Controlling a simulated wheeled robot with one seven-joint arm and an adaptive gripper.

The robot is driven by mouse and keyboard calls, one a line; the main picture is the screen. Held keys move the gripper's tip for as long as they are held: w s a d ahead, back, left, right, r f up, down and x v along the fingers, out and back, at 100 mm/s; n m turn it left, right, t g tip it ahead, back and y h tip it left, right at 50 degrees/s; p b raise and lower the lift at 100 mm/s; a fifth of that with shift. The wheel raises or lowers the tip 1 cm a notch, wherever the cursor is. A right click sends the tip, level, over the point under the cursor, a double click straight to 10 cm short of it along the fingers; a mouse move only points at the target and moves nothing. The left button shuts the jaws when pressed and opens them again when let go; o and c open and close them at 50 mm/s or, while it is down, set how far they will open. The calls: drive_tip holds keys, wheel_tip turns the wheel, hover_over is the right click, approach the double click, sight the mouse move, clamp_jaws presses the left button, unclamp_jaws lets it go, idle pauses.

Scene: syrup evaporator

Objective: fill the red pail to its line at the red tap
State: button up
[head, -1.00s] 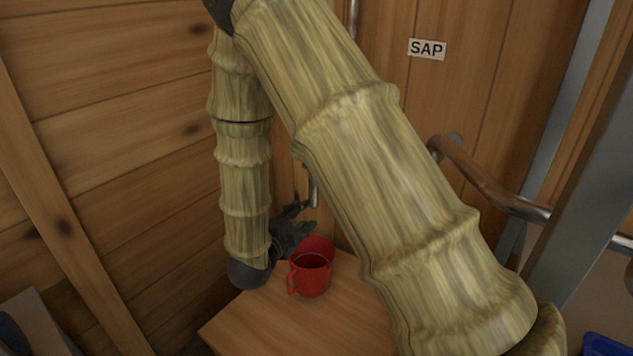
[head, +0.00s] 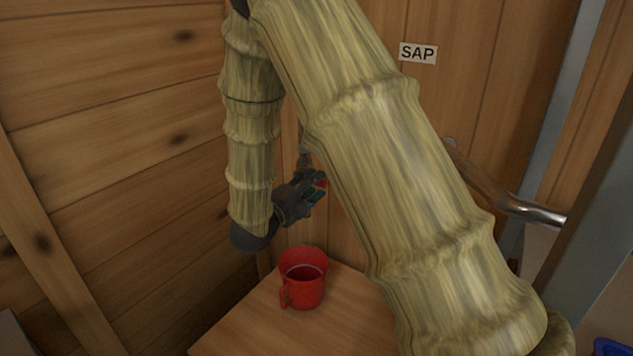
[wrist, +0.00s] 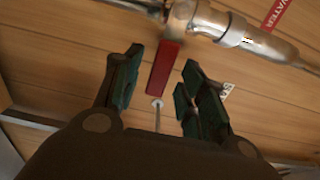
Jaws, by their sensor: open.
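The red pail (head: 303,290) stands upright on a wooden stand (head: 250,325), with its handle at the left front. A thin pale line shows inside it; I cannot tell the liquid level. My gripper (head: 318,188) is open above and behind the pail and does not touch it. In the wrist view, my gripper's dark green fingers (wrist: 158,85) are spread, with the tap's red lever (wrist: 163,68) between them and a little beyond. The lever hangs from a metal pipe fitting (wrist: 205,18). The tap's spout is mostly hidden in the head view.
A SAP label (head: 418,53) is on the wooden back wall. A red WATER label (wrist: 277,12) shows by the pipe in the wrist view. A metal pipe (head: 510,203) runs at the right. A plank wall (head: 110,110) stands close at left. Something blue (head: 610,347) is at lower right.

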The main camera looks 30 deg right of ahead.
drive_tip(key=shift+x, duration=1.1)
drive_tip(key=shift+c, duration=0.2)
clamp_jaws()
